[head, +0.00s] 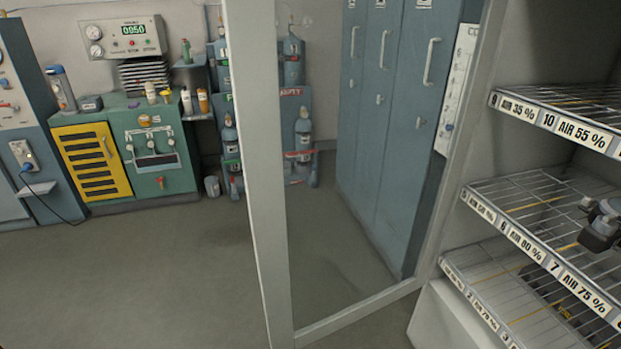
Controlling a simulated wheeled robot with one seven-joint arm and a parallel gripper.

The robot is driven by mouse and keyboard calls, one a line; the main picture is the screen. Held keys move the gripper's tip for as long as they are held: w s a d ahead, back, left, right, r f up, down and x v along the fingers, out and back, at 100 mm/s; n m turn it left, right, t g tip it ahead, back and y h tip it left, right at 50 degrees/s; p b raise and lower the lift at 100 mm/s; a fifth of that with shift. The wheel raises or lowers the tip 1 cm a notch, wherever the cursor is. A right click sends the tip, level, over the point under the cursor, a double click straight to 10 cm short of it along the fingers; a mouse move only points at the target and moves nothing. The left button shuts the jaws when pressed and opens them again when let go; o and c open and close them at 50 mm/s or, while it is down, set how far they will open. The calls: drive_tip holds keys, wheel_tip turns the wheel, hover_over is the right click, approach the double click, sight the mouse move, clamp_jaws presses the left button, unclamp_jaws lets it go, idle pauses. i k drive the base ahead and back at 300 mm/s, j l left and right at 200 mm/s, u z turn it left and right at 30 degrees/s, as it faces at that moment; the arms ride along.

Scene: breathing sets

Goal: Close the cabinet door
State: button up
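The cabinet door (262,170) has a pale frame around a clear pane and stands open in the middle of the head view. Its free upright edge is nearest to me. Its far edge meets the cabinet front, and its bottom rail (360,314) hangs above the floor. The open cabinet (458,322) is on the right, with wire shelves (540,200) labelled with air percentages. I see no handle on the door. My gripper is not in view.
A dark device (603,225) sits on the middle shelf at the right edge. Blue lockers (385,120) and gas cylinders (303,130) show through the pane. A green and yellow bench (125,155) stands at the back left. The floor (150,275) left of the door is clear.

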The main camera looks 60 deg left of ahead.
sight(250, 25)
drive_tip(key=u, duration=2.1)
drive_tip(key=i+j+u, duration=0.25)
drive_tip(key=i+u, duration=0.15)
drive_tip(key=i+j+u, duration=0.1)
drive_tip(key=i+u, duration=0.7)
drive_tip(key=i+z, duration=0.3)
drive_tip(key=i, duration=0.25)
drive_tip(key=i+z, duration=0.35)
drive_tip(key=i, duration=0.15)
drive_tip(key=i+j+z, duration=0.3)
drive_tip(key=i, duration=0.2)
drive_tip(key=i+l+z, duration=0.1)
drive_tip(key=i+z, duration=0.5)
drive_tip(key=z, duration=0.2)
drive_tip(key=i+j+z, duration=0.1)
drive_tip(key=i+z, duration=0.25)
drive_tip(key=i+j+z, duration=0.15)
drive_tip(key=z, duration=2.55)
drive_tip(key=k+l+z, duration=0.1)
drive_tip(key=k, duration=0.35)
drive_tip(key=k+l+z, duration=0.1)
drive_tip(key=k+l, duration=0.2)
drive_tip(key=k, duration=0.15)
